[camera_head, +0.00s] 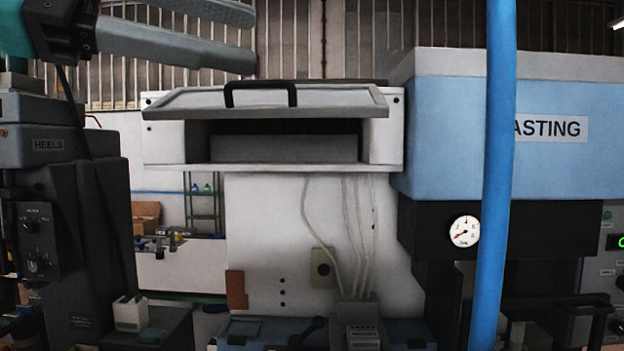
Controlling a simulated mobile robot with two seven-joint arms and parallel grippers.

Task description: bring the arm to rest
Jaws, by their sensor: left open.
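My left gripper (252,38) reaches in from the upper left corner. Its teal and black body sits at the edge, and its two long grey fingers point right, apart, with nothing between them. The fingers hang in front of the slatted wall, above and left of the white cabinet (155,148) in the picture. My right gripper is not in view.
A dark grey machine marked HEELS (55,195) stands at left, below the gripper. The white cabinet's handled flap (340,101) is tilted up. A blue machine (440,130) marked "ASTING" stands at right, behind a vertical blue pipe (497,180).

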